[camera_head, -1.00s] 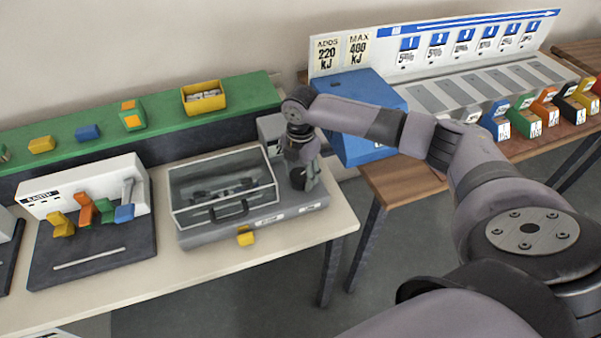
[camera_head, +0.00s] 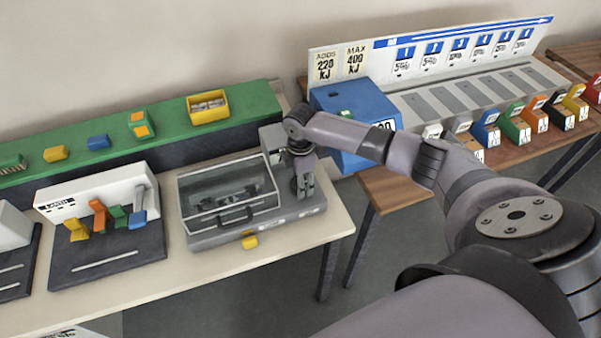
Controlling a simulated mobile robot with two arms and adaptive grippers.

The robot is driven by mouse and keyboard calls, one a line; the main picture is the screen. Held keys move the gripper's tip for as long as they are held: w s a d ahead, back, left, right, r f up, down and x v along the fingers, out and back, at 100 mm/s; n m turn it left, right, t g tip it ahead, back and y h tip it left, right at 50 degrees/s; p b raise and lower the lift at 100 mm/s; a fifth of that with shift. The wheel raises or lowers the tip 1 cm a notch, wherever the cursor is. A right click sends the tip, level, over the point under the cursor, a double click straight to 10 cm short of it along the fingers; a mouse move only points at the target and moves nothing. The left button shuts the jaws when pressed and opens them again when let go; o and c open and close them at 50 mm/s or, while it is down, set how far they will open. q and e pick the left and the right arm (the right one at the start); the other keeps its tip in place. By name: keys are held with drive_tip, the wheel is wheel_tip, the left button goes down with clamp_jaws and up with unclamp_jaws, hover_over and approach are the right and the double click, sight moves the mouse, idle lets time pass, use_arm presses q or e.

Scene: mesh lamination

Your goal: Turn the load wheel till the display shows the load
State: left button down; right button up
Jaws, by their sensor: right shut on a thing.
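The grey machine (camera_head: 222,236) with a clear lidded chamber (camera_head: 228,192) stands on the pale table. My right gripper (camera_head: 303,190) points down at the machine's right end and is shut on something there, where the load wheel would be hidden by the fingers. A grey upright block (camera_head: 271,138) stands behind my gripper at the machine's back right corner. I cannot read any display. A yellow piece (camera_head: 250,242) sticks out at the machine's front. My left gripper is not in view.
A white block with coloured levers (camera_head: 105,205) stands on a dark base to the left. A green shelf (camera_head: 165,130) with small blocks and a yellow bin (camera_head: 208,107) runs behind. A blue box (camera_head: 352,120) and several coloured card boxes (camera_head: 515,125) are on the wooden table at right.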

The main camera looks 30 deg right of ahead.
drive_tip(key=shift+m+p, duration=1.1)
drive_tip(key=shift+m, duration=0.4)
drive_tip(key=o, duration=1.2)
drive_tip(key=shift+c, duration=0.2)
wheel_tip(320, 180, up, 12)
